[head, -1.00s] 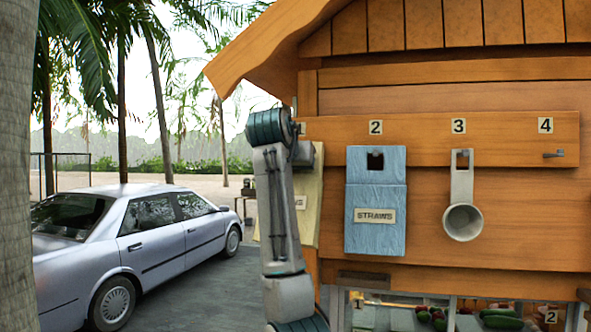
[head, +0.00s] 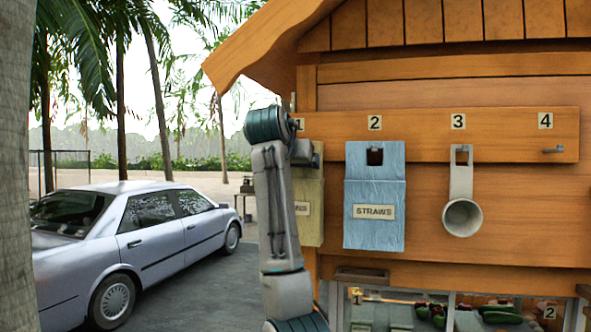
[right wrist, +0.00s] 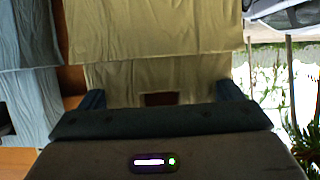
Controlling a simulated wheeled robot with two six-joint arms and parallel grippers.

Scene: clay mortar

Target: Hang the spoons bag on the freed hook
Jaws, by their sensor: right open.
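A yellow cloth bag (head: 309,190) hangs at the left end of the hook board, partly hidden behind my right arm. Only the last letters of its label show, so I cannot read the name. In the right wrist view the yellow bag (right wrist: 150,35) fills the middle, with a dark slot near the gripper. My right gripper (right wrist: 162,95) is open, its fingers apart on either side of the bag's top part. The hook under number 4 (head: 553,150) is bare. The hook at the bag is hidden. My left gripper is not in view.
A blue STRAWS bag (head: 374,195) hangs under number 2, close beside the yellow bag. A grey ladle or cup (head: 462,215) hangs under number 3. A roof edge (head: 250,60) overhangs at upper left. A car (head: 130,240) stands left.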

